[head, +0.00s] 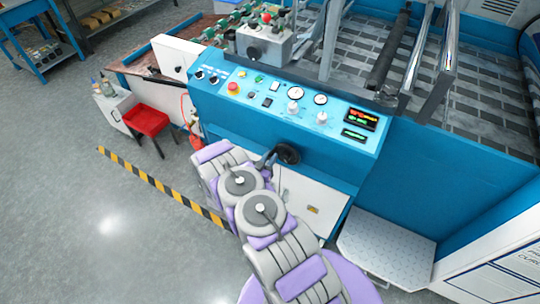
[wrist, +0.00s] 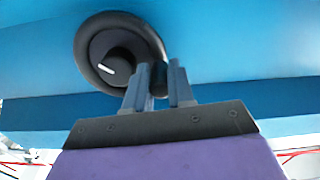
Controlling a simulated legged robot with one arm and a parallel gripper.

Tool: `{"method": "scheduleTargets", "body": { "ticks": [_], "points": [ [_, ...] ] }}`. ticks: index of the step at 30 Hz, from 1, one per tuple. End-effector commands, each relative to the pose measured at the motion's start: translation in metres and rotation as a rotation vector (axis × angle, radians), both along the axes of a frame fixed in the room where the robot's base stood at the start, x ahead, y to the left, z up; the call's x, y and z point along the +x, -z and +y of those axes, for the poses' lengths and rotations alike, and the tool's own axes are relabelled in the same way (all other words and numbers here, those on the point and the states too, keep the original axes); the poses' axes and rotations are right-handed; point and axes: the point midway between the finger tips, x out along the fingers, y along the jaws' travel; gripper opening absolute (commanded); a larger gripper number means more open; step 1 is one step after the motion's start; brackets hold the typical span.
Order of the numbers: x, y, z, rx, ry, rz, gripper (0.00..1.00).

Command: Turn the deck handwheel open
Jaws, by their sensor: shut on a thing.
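The handwheel is a black round wheel (head: 288,153) on the front of the blue machine, below its control panel. In the wrist view the handwheel (wrist: 112,50) fills the upper middle, with a dark hub and a white mark on it. My gripper (head: 268,160) reaches the wheel from its left in the head view. In the wrist view my gripper's two fingers (wrist: 160,85) are at the wheel's lower right rim, shut on the rim between them. Part of the rim is hidden behind the fingers.
The control panel (head: 285,103) with gauges, knobs and a red button sits above the wheel. A white cabinet door (head: 312,200) is below. A metal step plate (head: 385,250) stands to the right. Grey floor at the left is open.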

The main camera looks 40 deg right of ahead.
Motion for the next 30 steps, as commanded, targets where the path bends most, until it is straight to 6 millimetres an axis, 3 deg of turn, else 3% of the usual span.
{"method": "scheduleTargets", "body": {
  "ticks": [30],
  "points": [
    [-0.016,0.045,-0.006,-0.370,-0.006,0.891,0.00]
  ]
}}
